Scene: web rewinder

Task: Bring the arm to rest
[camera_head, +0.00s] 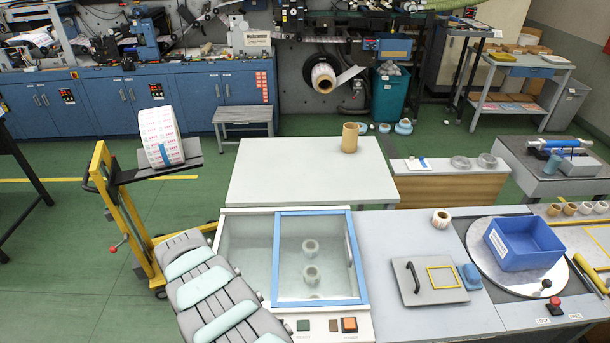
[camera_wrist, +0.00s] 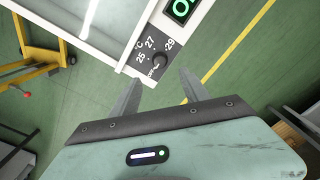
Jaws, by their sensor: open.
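My gripper (camera_wrist: 160,76) is open in the wrist view, its two grey fingers apart with nothing between them. In the head view my grey and mint arm (camera_head: 205,285) reaches up from the bottom, left of the glass-lidded box (camera_head: 226,245). My fingers cannot be made out there.
A yellow hand truck (camera_head: 128,210) carrying a label roll (camera_head: 161,137) stands close to the arm's left. The box lid (camera_head: 318,255) is down over two small rolls. A worktop with a blue bin (camera_head: 523,243) lies right. Green floor is open at lower left.

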